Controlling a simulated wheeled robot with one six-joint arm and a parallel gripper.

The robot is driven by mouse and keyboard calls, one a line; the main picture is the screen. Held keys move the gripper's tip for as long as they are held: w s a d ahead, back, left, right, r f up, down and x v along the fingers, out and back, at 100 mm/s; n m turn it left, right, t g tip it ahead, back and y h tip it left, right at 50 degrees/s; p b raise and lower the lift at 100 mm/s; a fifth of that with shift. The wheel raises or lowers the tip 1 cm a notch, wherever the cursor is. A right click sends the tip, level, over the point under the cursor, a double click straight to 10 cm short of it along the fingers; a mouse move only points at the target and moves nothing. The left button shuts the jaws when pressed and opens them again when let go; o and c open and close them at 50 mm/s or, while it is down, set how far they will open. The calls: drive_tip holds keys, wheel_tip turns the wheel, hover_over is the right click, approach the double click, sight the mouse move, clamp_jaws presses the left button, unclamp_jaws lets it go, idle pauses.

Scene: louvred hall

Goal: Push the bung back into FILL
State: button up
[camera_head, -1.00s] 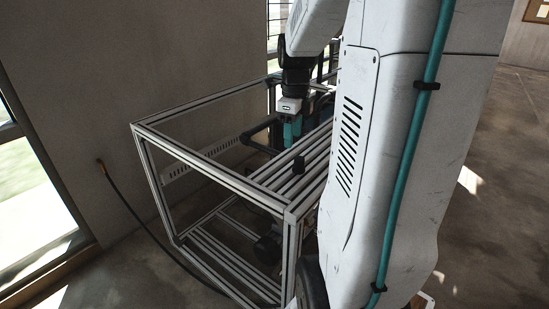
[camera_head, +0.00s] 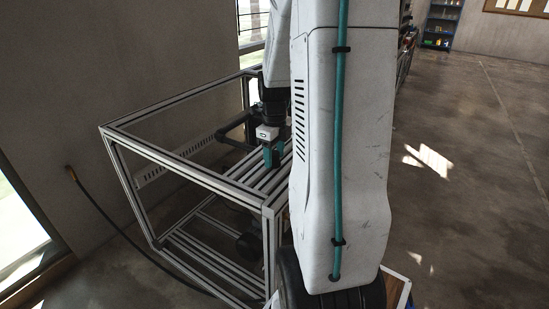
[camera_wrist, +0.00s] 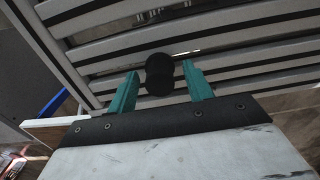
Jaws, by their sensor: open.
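The black rounded bung (camera_wrist: 159,72) stands on the slatted top of the metal frame in the wrist view. My gripper (camera_wrist: 162,84) is open, with one teal finger on each side of the bung and a gap showing on both sides. In the head view my gripper (camera_head: 271,155) points down at the slatted top (camera_head: 245,175), and its fingers hide most or all of the bung. No FILL marking or opening can be made out in either view.
The aluminium frame (camera_head: 185,170) has open sides and a lower slatted shelf. A dark pipe (camera_head: 232,132) runs behind the slats. Open floor (camera_head: 470,180) lies to the right.

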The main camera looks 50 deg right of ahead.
sight(275, 153)
drive_tip(key=shift+f, duration=0.5)
clamp_jaws()
drive_tip(key=shift+r, duration=0.1)
drive_tip(key=shift+r, duration=2.4)
